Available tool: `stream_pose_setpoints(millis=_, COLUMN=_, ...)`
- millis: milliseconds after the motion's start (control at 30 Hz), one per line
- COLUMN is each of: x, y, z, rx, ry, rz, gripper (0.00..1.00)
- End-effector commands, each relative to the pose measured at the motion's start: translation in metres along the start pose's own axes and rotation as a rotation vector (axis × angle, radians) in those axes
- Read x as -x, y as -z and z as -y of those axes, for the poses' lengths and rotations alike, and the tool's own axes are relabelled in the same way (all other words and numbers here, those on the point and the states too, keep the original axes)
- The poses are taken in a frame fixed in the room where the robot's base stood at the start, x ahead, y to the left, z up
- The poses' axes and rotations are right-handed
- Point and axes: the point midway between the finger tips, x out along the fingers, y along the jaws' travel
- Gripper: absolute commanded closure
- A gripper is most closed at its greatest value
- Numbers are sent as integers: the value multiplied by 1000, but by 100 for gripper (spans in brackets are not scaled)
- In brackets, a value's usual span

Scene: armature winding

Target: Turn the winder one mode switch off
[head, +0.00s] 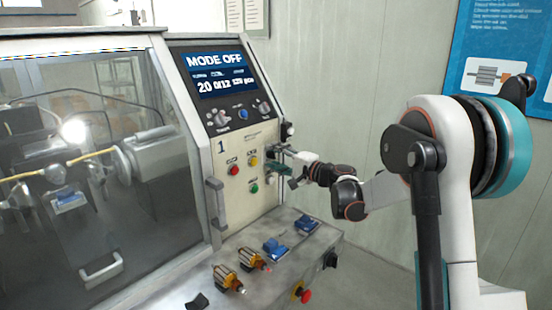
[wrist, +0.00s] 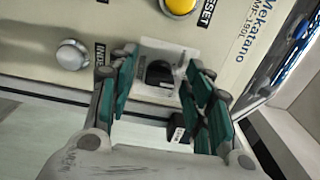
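Winder one (head: 235,150), marked "1", has a screen (head: 216,73) that reads "MODE OFF". In the wrist view, a black rotary switch (wrist: 160,74) on a pale plate sits between the fingers of my gripper (wrist: 160,62). My gripper is open, with a visible gap between each green-padded finger and the knob. In the head view my gripper (head: 283,166) is at the right side of the panel and hides the switch. The knob's pointer direction is hard to tell.
A red button (head: 234,170), a yellow button (head: 253,161) and a green button (head: 254,188) are left of my gripper. Armatures (head: 228,277) and blue blocks (head: 306,224) sit on the ledge below, near a red emergency stop (head: 303,295). A wall stands behind.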

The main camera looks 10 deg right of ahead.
Motion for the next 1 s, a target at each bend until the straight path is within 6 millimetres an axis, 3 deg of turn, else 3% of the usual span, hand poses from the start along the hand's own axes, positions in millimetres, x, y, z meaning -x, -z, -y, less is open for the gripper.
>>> stream_pose_setpoints(millis=267, x=10, y=0, z=0, rx=0, ry=0, rz=-1, gripper=54)
stream_pose_setpoints(millis=700, x=94, y=1, z=0, rx=0, ry=0, rz=-3, gripper=54)
stream_pose_setpoints(millis=1000, x=120, y=0, z=0, rx=0, ry=0, rz=-1, gripper=54)
